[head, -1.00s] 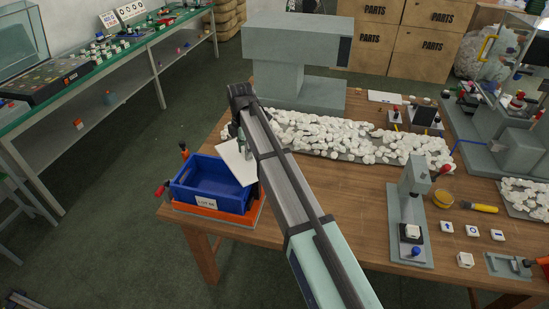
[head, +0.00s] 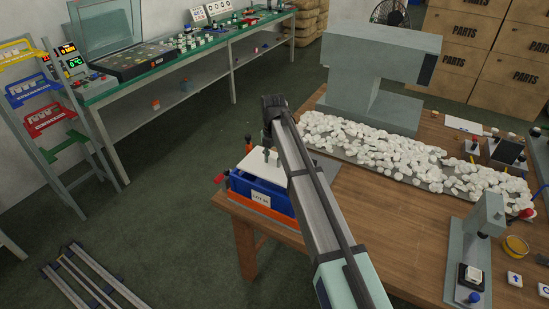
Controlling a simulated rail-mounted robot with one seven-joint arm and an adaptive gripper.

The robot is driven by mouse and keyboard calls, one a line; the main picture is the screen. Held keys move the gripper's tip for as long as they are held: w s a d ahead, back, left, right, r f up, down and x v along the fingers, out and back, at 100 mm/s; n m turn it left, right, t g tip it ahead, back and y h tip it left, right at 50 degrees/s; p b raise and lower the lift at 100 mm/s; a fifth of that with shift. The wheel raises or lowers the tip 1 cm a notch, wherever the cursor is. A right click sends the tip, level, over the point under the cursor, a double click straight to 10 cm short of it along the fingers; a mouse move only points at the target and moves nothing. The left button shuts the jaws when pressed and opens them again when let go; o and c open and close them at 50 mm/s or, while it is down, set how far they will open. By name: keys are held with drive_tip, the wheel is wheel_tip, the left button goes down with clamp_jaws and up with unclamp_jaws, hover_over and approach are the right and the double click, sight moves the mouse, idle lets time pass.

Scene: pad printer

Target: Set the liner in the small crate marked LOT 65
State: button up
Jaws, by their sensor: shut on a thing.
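The liner (head: 256,163) is a white flat sheet. It shows over the top of the small blue crate (head: 240,187), covering most of its opening. I cannot tell whether it touches the rim. The crate has a white label (head: 261,197) on its front, which is too small to read surely. It stands in an orange base at the table's left corner. My gripper (head: 266,154) is above the crate, pointing down, and is shut on the liner. My arm hides the right part of the crate and liner.
A grey tray of many white pieces (head: 390,150) lies right of my arm, with a grey machine (head: 375,75) behind it. A small press (head: 472,245) stands at right. Red-handled clamps (head: 221,178) flank the crate.

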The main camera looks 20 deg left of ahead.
sight(273, 165)
drive_tip(key=shift+f+b, duration=1.2)
drive_tip(key=shift+f, duration=3.3)
drive_tip(key=shift+f+b, duration=0.45)
drive_tip(key=shift+f, duration=1.05)
drive_tip(key=o, duration=1.2)
drive_tip(key=shift+r, duration=0.2)
drive_tip(key=shift+r+p, duration=1.95)
drive_tip(key=shift+r, duration=1.6)
drive_tip(key=shift+r, duration=0.15)
drive_tip(key=shift+r+p, duration=1.05)
drive_tip(key=shift+r, duration=0.8)
